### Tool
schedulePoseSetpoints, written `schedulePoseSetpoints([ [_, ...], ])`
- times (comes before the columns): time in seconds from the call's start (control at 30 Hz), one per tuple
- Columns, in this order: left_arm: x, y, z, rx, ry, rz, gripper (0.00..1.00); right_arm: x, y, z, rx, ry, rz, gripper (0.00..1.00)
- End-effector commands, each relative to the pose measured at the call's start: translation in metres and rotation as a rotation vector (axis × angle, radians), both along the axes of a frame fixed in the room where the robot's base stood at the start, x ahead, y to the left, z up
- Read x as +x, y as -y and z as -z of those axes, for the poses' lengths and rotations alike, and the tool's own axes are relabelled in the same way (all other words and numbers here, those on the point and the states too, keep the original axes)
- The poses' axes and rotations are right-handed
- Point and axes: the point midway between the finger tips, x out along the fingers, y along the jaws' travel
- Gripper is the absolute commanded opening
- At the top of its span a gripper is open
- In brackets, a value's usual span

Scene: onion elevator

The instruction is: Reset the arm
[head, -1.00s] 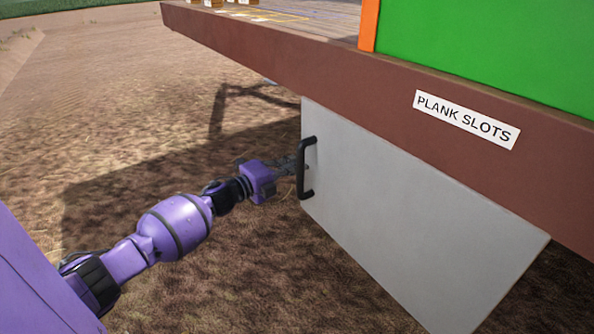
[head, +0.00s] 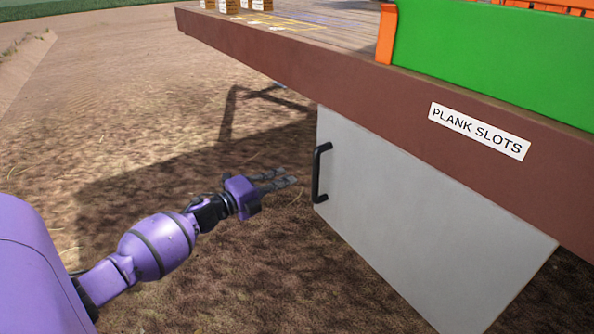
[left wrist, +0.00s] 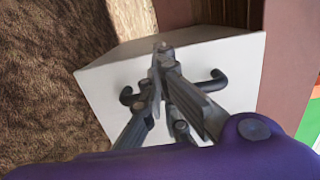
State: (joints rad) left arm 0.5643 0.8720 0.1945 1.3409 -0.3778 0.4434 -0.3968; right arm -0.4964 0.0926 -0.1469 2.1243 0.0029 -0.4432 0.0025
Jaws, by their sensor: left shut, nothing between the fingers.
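My left gripper (head: 292,178) is in the head view, at the end of the purple arm coming in from the left. It is shut and empty, a short gap to the left of the black door handle (head: 317,172). The handle is on the left edge of a pale grey panel (head: 420,215) under the platform. In the left wrist view the closed fingers (left wrist: 161,48) point at the grey panel (left wrist: 235,55), and they hide the middle of the handle (left wrist: 216,80). My right gripper is in neither view.
A brown platform edge (head: 330,84) with a "PLANK SLOTS" label (head: 479,131) runs above the panel. A green board (head: 500,60) with an orange post (head: 387,35) stands on it. Small crates (head: 262,4) sit at the back. Bare ground (head: 110,110) on the left is open.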

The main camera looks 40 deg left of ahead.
Motion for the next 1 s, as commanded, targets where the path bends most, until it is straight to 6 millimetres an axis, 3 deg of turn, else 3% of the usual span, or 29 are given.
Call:
schedulePoseSetpoints([
  [0.1, -0.022, -0.008, -0.001, 0.0, -0.001, -0.001, 0.0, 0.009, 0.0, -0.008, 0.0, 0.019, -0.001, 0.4],
  [0.3, -0.039, -0.014, -0.001, 0.0, 0.001, 0.001, 0.0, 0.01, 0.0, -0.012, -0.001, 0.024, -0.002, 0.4],
  [0.6, -0.041, -0.015, 0.0, -0.006, -0.002, 0.0, 0.0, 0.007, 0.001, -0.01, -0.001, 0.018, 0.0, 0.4],
  [0.77, -0.032, -0.023, -0.001, -0.106, -0.045, -0.09, 0.0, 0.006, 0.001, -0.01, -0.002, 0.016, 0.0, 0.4],
  [0.8, -0.032, -0.011, 0.007, -0.179, -0.072, -0.12, 0.0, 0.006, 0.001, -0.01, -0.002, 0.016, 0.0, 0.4],
  [0.87, -0.053, 0.009, 0.044, -0.301, -0.157, -0.179, 0.0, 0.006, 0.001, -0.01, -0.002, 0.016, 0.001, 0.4],
  [1.0, -0.116, 0.05, 0.118, -0.519, -0.336, -0.292, 0.0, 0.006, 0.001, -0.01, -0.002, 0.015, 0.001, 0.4],
])
